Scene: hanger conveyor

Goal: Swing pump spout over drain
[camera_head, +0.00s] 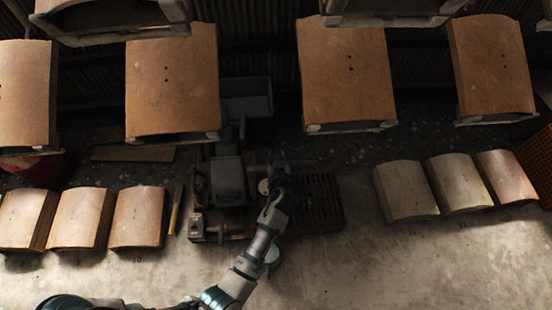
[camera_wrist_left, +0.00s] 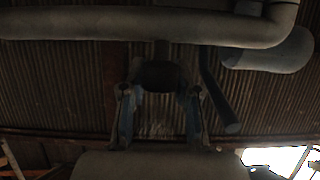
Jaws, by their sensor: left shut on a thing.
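The grey pump (camera_head: 228,182) stands at the centre of the head view, in front of a dark box-like part. A dark slatted grate (camera_head: 322,200), which looks like the drain, lies just to its right. My left gripper (camera_head: 275,181) is between the pump and the grate. In the left wrist view, the fingers of my left gripper (camera_wrist_left: 159,88) are closed on a dark rounded piece (camera_wrist_left: 160,74), seemingly the pump spout. The arm and the dim light hide most of the spout in the head view. My right gripper is not in view.
Curved tan panels (camera_head: 172,78) hang in a row at the back. Smaller panels stand on the pale floor at left (camera_head: 80,218) and right (camera_head: 440,184). A thick grey pipe (camera_wrist_left: 150,25) crosses the top of the left wrist view. The front right floor is clear.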

